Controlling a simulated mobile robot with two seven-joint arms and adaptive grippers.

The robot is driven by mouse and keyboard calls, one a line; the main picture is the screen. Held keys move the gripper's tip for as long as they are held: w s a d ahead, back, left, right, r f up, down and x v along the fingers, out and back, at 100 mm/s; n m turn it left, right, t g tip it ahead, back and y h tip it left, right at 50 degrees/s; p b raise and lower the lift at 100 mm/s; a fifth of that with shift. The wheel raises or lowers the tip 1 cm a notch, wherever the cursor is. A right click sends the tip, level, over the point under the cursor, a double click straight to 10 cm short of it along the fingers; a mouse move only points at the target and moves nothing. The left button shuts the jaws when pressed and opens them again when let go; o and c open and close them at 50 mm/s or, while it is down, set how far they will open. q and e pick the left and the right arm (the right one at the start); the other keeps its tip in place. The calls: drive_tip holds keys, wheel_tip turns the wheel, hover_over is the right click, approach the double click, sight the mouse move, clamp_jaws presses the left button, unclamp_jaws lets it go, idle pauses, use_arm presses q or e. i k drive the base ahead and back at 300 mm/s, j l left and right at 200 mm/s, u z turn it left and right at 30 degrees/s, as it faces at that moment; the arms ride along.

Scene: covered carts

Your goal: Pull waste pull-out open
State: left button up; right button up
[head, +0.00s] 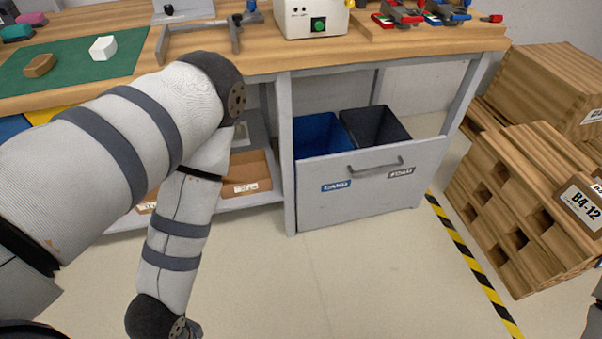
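The waste pull-out (355,190) sits under the workbench, right of a grey post. Its light grey front carries a grey bar handle (376,165), a blue label at left and a dark label at right. The front looks about flush with the left post. Behind its top edge are a blue bin (320,135) and a dark grey bin (375,127). My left arm comes in from the left and bends down to the bottom edge, left of the pull-out. Neither gripper shows. Nothing touches the handle.
Brown wooden crates (520,205) stand at right, beside yellow-black floor tape (470,260). The floor before the pull-out is clear. The wooden workbench top (270,62) holds a green mat, tools and a white box. Open shelving with brown bins (250,172) lies at left.

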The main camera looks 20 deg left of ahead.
sight(364, 163)
drive_tip(key=u, duration=0.1)
drive_tip(key=i+l, duration=0.85)
